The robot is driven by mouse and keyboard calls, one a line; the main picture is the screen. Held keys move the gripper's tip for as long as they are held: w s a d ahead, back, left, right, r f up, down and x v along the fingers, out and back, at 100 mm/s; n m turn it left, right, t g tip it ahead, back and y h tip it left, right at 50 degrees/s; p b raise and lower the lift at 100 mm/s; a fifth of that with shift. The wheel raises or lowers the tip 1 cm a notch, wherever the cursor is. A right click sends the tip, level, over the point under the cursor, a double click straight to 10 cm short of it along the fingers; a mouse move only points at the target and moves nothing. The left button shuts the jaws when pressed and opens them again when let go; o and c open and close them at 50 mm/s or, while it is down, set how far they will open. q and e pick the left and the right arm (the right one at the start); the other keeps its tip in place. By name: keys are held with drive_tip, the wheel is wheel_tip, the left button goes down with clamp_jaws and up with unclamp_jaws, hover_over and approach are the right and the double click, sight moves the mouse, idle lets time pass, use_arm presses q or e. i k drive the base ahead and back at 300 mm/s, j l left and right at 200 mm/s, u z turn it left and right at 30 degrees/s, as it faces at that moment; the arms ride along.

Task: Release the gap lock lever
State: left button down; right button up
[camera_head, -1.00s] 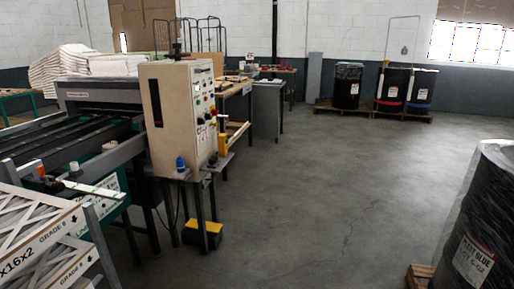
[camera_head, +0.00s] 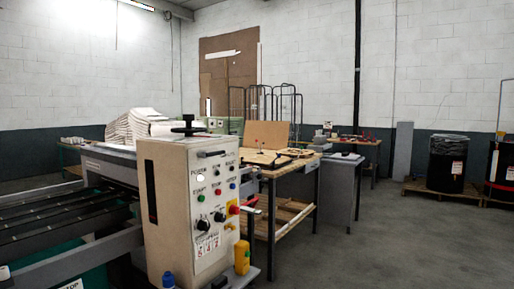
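A beige control cabinet (camera_head: 175,205) stands at the end of the machine, left of centre. On its front are a dark handle (camera_head: 211,154), a white round gauge or knob (camera_head: 200,177), several coloured buttons and black knobs. A red and yellow control (camera_head: 234,208) sits at its right edge with a red piece reaching right. A black T-shaped handle or knob (camera_head: 188,125) stands on top. I cannot tell which of these is the gap lock lever; no label naming it is readable. Neither gripper is in view.
The machine's dark conveyor bed (camera_head: 65,215) runs left of the cabinet. A yellow bottle (camera_head: 242,257) and a blue-topped item (camera_head: 168,280) stand at its foot. A wooden workbench (camera_head: 275,180) is behind.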

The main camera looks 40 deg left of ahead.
sight(201, 155)
drive_tip(key=i+l+u, duration=0.15)
drive_tip(key=i+u, duration=0.3)
drive_tip(key=i, duration=0.2)
drive_tip(key=i+l+u, duration=0.45)
drive_tip(key=i, duration=0.15)
drive_tip(key=i+l+u, duration=0.4)
drive_tip(key=i+l, duration=0.1)
drive_tip(key=i, duration=0.05)
